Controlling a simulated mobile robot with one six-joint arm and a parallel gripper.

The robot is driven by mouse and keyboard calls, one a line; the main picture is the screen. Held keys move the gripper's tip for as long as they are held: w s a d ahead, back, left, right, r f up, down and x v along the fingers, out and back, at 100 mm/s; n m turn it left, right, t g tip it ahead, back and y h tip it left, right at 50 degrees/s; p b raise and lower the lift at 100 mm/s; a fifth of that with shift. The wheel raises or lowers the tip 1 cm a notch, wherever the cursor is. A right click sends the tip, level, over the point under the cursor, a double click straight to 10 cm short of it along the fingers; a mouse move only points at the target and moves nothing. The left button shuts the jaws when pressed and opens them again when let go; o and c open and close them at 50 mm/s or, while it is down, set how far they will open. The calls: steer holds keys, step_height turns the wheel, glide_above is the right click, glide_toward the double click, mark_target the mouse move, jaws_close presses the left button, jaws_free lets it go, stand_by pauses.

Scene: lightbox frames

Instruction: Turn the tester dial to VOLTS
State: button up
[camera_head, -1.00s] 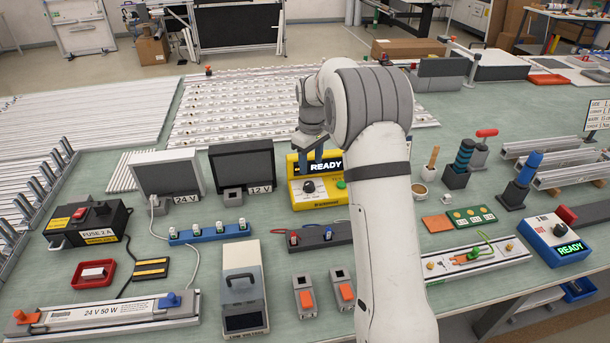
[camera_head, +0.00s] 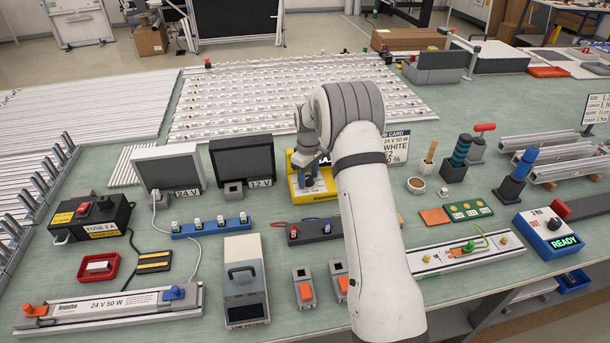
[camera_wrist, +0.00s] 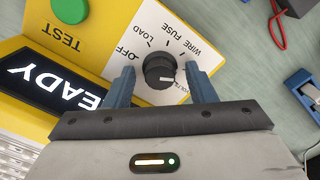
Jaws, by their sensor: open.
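The yellow tester (camera_head: 296,184) stands mid-table in the head view, mostly hidden by my arm. In the wrist view its white panel (camera_wrist: 125,45) carries a black dial (camera_wrist: 158,69), with OFF, LOAD, FUSE and WIRE marked around it. Another label below the dial is partly hidden, perhaps VOLTS. A pale mark shows on the dial's lower right side; I cannot tell its exact setting. My gripper (camera_wrist: 163,84) is open, one blue finger on each side of the dial. The gripper also shows over the tester in the head view (camera_head: 312,168).
The tester's READY display (camera_wrist: 48,90) and green TEST button (camera_wrist: 70,8) are beside the dial. A 12 V box (camera_head: 243,160) stands left of the tester. A WHITE card (camera_head: 397,147) stands behind my arm.

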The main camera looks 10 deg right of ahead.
steer(key=shift+c, duration=0.4)
steer(key=c, duration=0.9)
steer(key=shift+w+a, duration=0.1)
steer(key=shift+a, duration=0.15)
steer(key=shift+d+f, duration=0.1)
steer(key=shift+s+d, duration=0.2)
steer(key=shift+d, duration=0.05)
steer(key=o, duration=0.7)
steer(key=shift+o, duration=1.4)
